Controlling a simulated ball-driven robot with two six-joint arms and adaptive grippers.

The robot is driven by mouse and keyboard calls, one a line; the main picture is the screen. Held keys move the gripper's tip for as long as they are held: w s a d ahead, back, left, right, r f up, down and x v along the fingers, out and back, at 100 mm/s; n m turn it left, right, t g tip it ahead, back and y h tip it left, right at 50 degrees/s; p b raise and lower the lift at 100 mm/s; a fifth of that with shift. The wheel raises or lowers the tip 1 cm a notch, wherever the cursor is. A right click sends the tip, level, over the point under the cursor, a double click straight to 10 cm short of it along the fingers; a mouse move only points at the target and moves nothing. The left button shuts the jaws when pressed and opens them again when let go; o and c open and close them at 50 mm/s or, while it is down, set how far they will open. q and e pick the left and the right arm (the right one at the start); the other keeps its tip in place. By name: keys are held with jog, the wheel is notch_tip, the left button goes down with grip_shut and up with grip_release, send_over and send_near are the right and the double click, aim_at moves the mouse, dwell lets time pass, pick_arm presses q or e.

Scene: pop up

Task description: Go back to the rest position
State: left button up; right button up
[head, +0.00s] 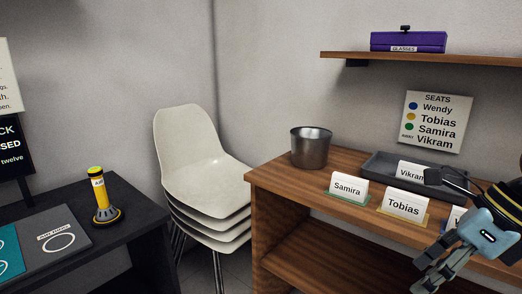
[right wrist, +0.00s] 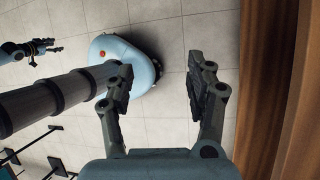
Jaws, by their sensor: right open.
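My right gripper (head: 432,270) is at the lower right of the head view, in front of the wooden desk (head: 262,180) and its name cards. In the right wrist view its two fingers (right wrist: 158,85) are spread apart with nothing between them. Bare floor and my own base lie beneath them. My left gripper is not in the head view. What looks like it (right wrist: 38,48) shows small at the upper left of the right wrist view, and I cannot tell its opening.
The Samira card (head: 347,188) and Tobias card (head: 404,204) stand on the desk. The Vikram card (head: 411,171) is in a dark tray (head: 378,168). Another card is partly hidden by my gripper. A metal bucket (head: 311,148), stacked chairs (head: 205,160) and a black table (head: 125,222) stand left.

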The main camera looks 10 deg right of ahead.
jog(key=w+a+f+m+t+y, duration=0.1)
jog(key=a+f+m+t+y, duration=0.2)
jog(key=f+m, duration=0.45)
jog(key=w+a+f+m+t+y, duration=0.1)
jog(key=a+f+m+t+y, duration=0.25)
jog(key=f+m, duration=0.4)
jog(key=s+d+f+m+t+h, duration=0.1)
jog(key=d+f+m+t+h, duration=0.15)
jog(key=f+m, duration=0.35)
jog(key=s+d+f+m+t+h, duration=0.1)
jog(key=f+m+h, duration=0.2)
jog(key=f+m, duration=0.2)
jog(key=s+d+f+m+g+h, duration=0.2)
jog(key=s+f+m+g+h, duration=0.25)
jog(key=s+f+m, duration=0.7)
jog(key=s+f+m+g+h, duration=0.1)
jog(key=s+f, duration=0.4)
jog(key=s, duration=0.6)
jog(key=s+f+m+g, duration=0.3)
jog(key=s+f+g, duration=0.3)
jog(key=s, duration=0.4)
jog(key=shift+s+a+h+b, duration=0.3)
jog(key=shift+s+h+b, duration=0.05)
jog(key=shift+s+b, duration=0.05)
jog(key=shift+m, duration=0.25)
